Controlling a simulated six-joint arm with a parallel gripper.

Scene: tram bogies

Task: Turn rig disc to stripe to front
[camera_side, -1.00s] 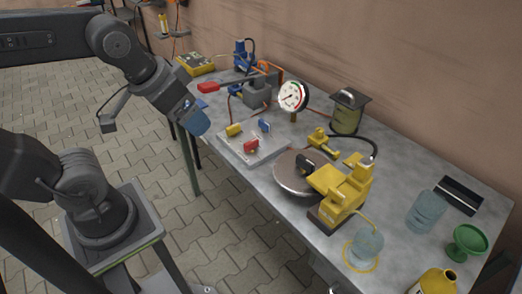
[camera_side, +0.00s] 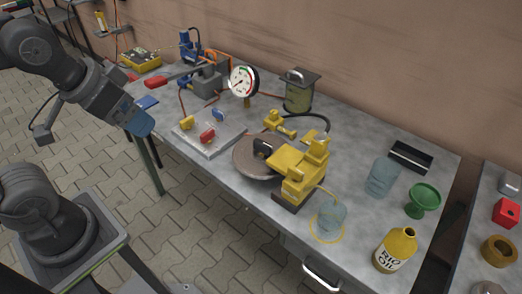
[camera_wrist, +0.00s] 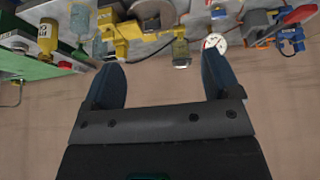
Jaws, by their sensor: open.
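The rig disc (camera_side: 252,168) is a flat brown-grey round plate on the bench. A yellow caliper block (camera_side: 300,168) with a dark pad covers its right part. I cannot make out a stripe on the part of the disc that shows. My gripper (camera_side: 141,116), with blue fingers, is in the air at the bench's left front edge, well left of the disc and apart from it. In the wrist view my gripper (camera_wrist: 162,70) is open and empty, with wall between its fingers. There the bench appears upside down along the top, with the disc (camera_wrist: 152,10) at the top edge.
A plate with yellow, red and blue knobs (camera_side: 207,136) lies between my gripper and the disc. A dial gauge (camera_side: 243,81) and a lidded canister (camera_side: 299,91) stand behind. Glass jars, a green cup (camera_side: 423,199) and an oil bottle (camera_side: 396,249) are at right.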

